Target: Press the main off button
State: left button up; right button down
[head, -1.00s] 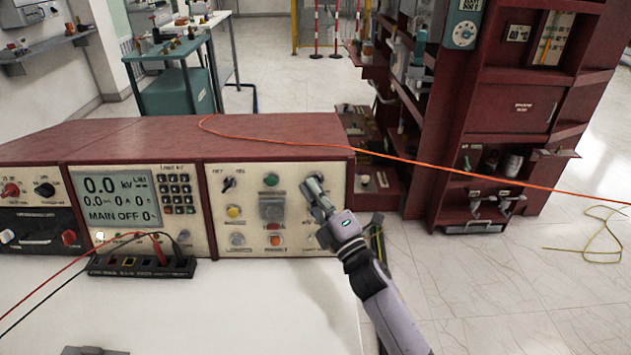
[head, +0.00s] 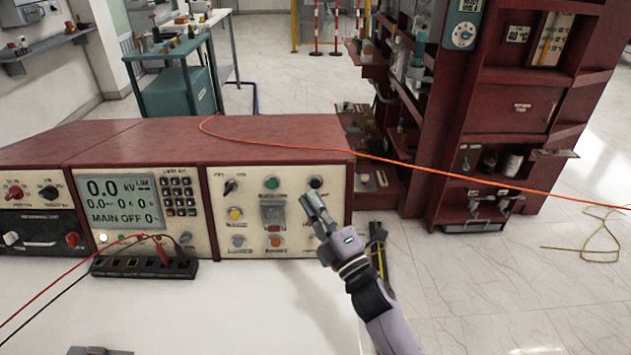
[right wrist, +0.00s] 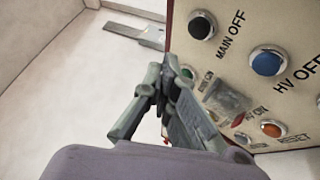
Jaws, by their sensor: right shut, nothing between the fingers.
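The main off button (right wrist: 202,25) is black with a metal ring, at the panel's upper right corner, and its label reads MAIN OFF in the right wrist view. In the head view the same black button (head: 316,182) shows just above my right fingertips. My right gripper (head: 311,201) is shut and empty, in front of the panel, and appears apart from the button. Its fingers (right wrist: 160,90) point towards the panel in the right wrist view. The screen (head: 117,200) reads 0.0 kV and MAIN OFF. My left gripper is not in view.
A blue HV OFF button (right wrist: 266,62) and a green button (head: 271,183) are close by on the panel. An orange cable (head: 400,162) runs from the console top towards the right. The white worktop (head: 240,310) in front is largely clear.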

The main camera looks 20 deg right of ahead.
jog(key=shift+s+a+r, duration=0.1)
jog(key=shift+s+a, duration=0.05)
jog(key=shift+s, duration=0.3)
jog(key=shift+s+a+r, duration=0.1)
jog(key=shift+s, duration=0.35)
dwell(0.8)
